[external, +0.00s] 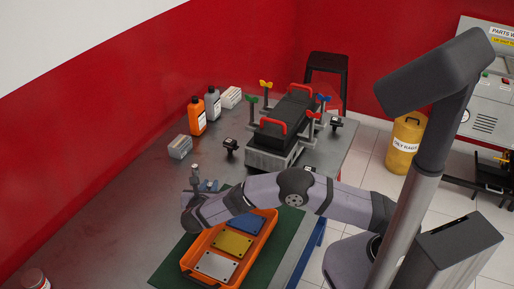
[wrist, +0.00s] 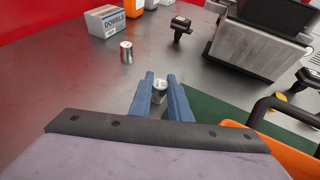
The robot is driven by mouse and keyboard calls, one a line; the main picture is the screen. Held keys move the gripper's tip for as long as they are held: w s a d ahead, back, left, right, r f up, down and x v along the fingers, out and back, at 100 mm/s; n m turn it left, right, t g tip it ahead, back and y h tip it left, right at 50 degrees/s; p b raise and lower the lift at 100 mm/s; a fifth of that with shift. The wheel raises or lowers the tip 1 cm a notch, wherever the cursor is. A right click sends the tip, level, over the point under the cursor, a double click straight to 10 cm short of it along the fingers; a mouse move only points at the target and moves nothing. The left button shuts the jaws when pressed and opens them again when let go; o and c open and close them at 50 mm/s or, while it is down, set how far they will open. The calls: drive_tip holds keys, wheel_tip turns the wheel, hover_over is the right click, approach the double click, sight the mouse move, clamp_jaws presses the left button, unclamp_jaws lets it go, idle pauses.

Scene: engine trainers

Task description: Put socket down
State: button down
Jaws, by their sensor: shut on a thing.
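My gripper (wrist: 160,90) has blue fingers shut on a small silver socket (wrist: 159,86), whose round top shows between the fingertips. In the external view my gripper (external: 209,186) is low over the table, just past the left end of the orange tray and near the green mat's edge. The held socket is hard to make out there. Its lower end is hidden, so I cannot tell if it touches the surface. A second silver socket (wrist: 126,52) stands upright on the bare grey table, beyond and left of the gripper; it also shows in the external view (external: 195,169).
An orange tray (external: 262,246) with blue, yellow and white plates lies on a green mat (external: 173,266). Behind stand a dowels box (external: 180,147), orange and grey bottles, and a grey engine block (external: 268,160) with red handles. Table left of the gripper is clear.

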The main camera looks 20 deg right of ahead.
drive_tip(key=c, duration=1.6)
unclamp_jaws()
drive_tip(key=shift+c, duration=0.2)
drive_tip(key=shift+r, duration=0.1)
drive_tip(key=shift+r+p, duration=0.35)
drive_tip(key=shift+r, duration=0.2)
drive_tip(key=b+v, duration=0.2)
drive_tip(key=v, duration=1)
